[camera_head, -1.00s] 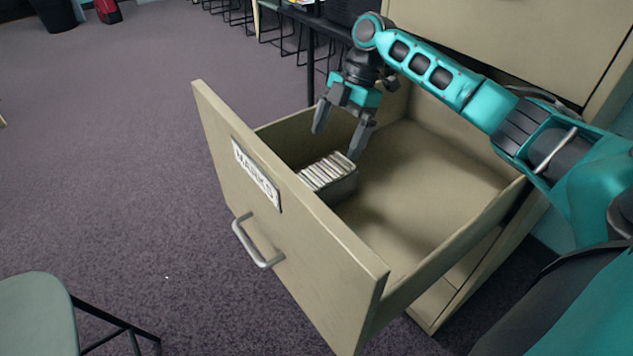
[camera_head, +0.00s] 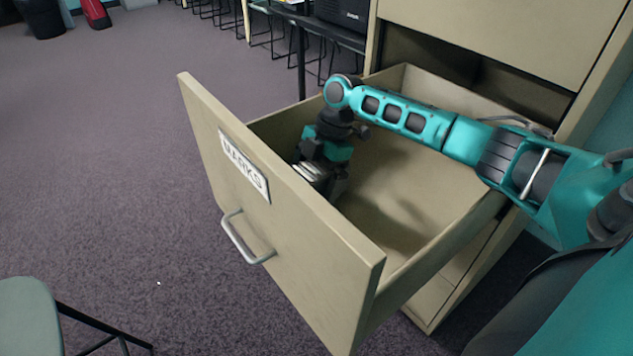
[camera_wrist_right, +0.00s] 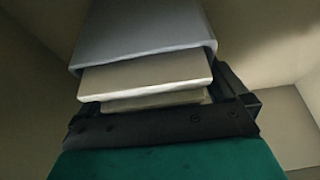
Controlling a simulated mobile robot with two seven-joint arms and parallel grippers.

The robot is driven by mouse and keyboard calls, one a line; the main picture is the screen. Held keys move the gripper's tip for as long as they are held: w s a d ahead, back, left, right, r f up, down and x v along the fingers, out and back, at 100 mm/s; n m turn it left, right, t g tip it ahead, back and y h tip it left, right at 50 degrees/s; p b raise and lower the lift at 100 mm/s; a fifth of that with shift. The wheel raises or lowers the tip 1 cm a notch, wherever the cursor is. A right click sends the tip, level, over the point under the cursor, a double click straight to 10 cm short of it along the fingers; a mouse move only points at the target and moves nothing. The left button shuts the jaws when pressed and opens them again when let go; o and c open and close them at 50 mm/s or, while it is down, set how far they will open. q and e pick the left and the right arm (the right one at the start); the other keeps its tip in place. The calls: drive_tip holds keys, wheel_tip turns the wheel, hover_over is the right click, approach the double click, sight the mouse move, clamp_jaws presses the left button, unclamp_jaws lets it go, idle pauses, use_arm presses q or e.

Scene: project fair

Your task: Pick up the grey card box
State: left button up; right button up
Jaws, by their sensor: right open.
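The grey card box (camera_head: 338,188), filled with pale cards, sits in the open drawer (camera_head: 425,170), close behind its front panel. My right gripper (camera_head: 322,172) is lowered over it from above, pointing down. Its jaws are open and it covers much of the box; whether the fingers touch it I cannot tell. In the right wrist view a grey surface (camera_wrist_right: 145,35) and pale card edges (camera_wrist_right: 148,75) lie very close to the dark gripper body. The fingertips are hidden there. My left gripper is not in view.
The drawer front (camera_head: 285,215) carries a "MARKS" label and a metal handle (camera_head: 243,238). The drawer walls stand close around the box; the rest of the drawer floor is empty. A chair (camera_head: 28,315) stands at the lower left, on open carpet.

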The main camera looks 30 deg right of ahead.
drive_tip(key=shift+f, duration=0.25)
idle(0.7)
drive_tip(key=c, duration=1.3)
